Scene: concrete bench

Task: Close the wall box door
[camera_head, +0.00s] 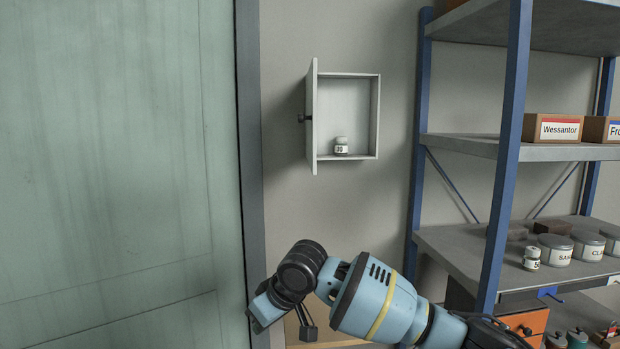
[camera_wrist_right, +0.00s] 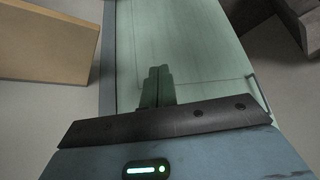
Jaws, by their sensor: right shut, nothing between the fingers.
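The grey wall box (camera_head: 378,115) is mounted on the wall in the head view. Its door (camera_head: 313,120) is hinged on the box's left side and stands open, seen nearly edge-on and sticking out from the wall. A dark knob (camera_head: 302,118) is on the door's left-facing side. My right arm reaches in from the lower right, with its hand low and left, below the box and apart from the door. In the right wrist view my right gripper's fingers (camera_wrist_right: 157,72) are together and empty. My left gripper is in neither view.
A small jar (camera_head: 341,147) stands inside the box. A large green door (camera_head: 120,150) fills the left. A blue-framed shelf (camera_head: 508,120) with boxes and jars stands at right. A wooden panel (camera_wrist_right: 45,42) shows in the wrist view. Space before the wall box is clear.

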